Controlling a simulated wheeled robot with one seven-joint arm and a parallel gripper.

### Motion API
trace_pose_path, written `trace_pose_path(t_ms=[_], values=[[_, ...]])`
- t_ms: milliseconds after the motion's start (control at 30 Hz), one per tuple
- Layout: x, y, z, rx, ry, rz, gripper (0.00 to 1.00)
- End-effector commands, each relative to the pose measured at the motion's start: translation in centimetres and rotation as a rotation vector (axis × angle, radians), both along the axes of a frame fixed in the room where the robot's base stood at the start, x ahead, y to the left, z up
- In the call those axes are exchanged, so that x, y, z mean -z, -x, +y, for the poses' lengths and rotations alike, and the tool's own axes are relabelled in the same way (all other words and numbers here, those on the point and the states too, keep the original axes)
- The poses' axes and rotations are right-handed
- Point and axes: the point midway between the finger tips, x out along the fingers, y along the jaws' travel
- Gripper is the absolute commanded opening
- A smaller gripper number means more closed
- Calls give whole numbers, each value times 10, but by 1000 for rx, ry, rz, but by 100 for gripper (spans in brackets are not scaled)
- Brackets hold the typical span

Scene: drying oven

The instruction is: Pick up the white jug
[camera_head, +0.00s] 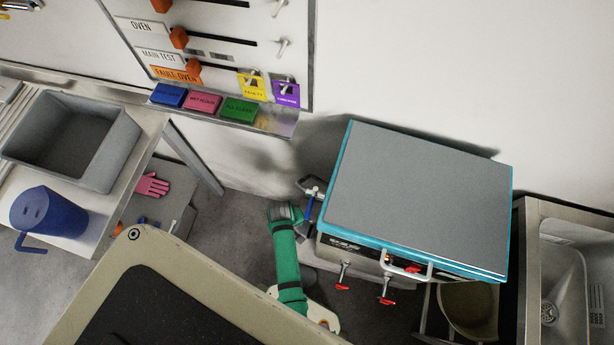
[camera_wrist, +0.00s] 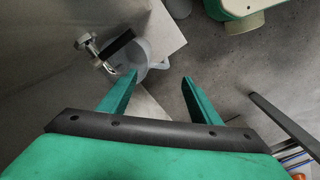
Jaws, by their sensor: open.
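In the wrist view my gripper (camera_wrist: 159,80) is open, its two green fingers spread with nothing between them. A pale, rounded vessel (camera_wrist: 156,48), possibly the white jug, shows beyond the left finger, partly hidden by a metal fitting with a dark bar. I cannot make out its handle for certain. In the head view my green arm reaches down beside the teal-edged oven, and its fingers cannot be made out. I cannot pick out a white jug there. A blue jug (camera_head: 48,212) stands at the left.
The teal-edged oven (camera_head: 420,190) with a grey top stands right of my arm, its white handle (camera_head: 406,268) at the front. A grey basin (camera_head: 118,150) and pink glove (camera_head: 152,185) are at left. A sink (camera_head: 565,270) is at right. Grey floor shows left of my arm.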

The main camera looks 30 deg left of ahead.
Motion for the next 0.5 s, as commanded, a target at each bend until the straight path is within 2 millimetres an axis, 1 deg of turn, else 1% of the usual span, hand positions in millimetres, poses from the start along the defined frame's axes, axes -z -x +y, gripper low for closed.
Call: trace_pose_path(t_ms=[100,233,333,500], values=[[18,1,-1,-2,3,4,57],[36,-1,-1,-1,1,2,57],[45,-1,-1,0,1,2,57],[53,-1,-1,-1,1,2,57]])
